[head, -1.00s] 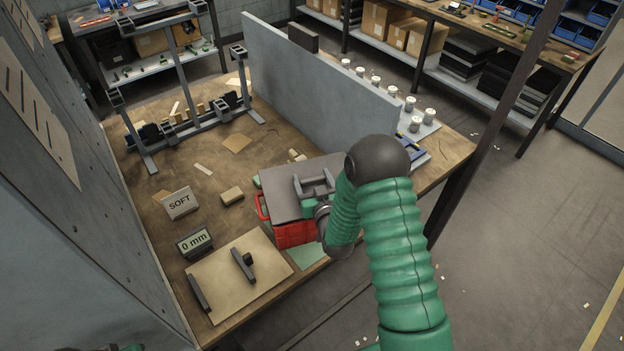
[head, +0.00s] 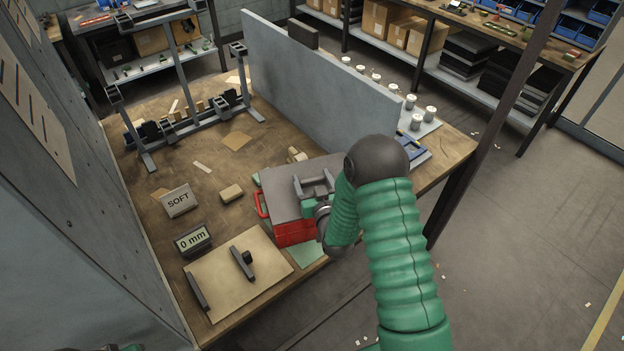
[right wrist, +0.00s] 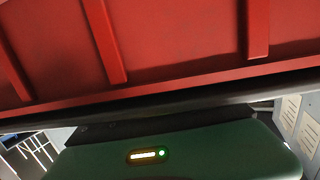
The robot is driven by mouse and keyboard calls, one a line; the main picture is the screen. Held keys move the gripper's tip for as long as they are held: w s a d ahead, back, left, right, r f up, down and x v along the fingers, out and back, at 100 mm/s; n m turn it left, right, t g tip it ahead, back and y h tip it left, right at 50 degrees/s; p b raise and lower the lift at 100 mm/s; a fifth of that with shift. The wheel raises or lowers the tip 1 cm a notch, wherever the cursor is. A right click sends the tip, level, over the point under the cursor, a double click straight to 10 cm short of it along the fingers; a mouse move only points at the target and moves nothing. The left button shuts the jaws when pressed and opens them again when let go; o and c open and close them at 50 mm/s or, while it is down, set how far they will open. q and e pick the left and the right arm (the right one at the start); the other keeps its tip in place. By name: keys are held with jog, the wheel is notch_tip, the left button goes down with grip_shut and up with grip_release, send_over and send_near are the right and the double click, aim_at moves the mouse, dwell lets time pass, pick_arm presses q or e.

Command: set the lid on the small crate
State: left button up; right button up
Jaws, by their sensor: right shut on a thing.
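The small crate (head: 296,234) is red with a red handle on its left side and stands at the front right of the wooden bench. The flat grey lid (head: 285,201) lies over its top and hides the inside. My right gripper (head: 316,188) is shut on the lid at its top, right of the middle. The right wrist view shows the ribbed red crate wall (right wrist: 180,45) close against a dark edge, with my green gripper body below. I cannot tell whether the lid touches the rim all around. My left gripper is not seen.
A tall grey panel (head: 315,80) stands behind the crate. A board with dark bars (head: 225,285), a "0 mm" display (head: 193,240), a "SOFT" block (head: 178,201) and a tan block (head: 231,193) lie to the left. A grey rack (head: 190,125) stands farther back.

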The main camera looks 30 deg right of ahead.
jog(key=shift+f, duration=0.35)
jog(key=o, duration=1.7)
jog(key=b+v, duration=0.1)
jog(key=v, duration=0.6)
jog(key=shift+s+a+f+b, duration=0.1)
jog(key=shift+s+a+b, duration=0.05)
jog(key=shift+s+b, duration=0.25)
jog(key=p+v, duration=0.8)
jog(key=v, duration=0.1)
jog(key=shift+a, duration=0.1)
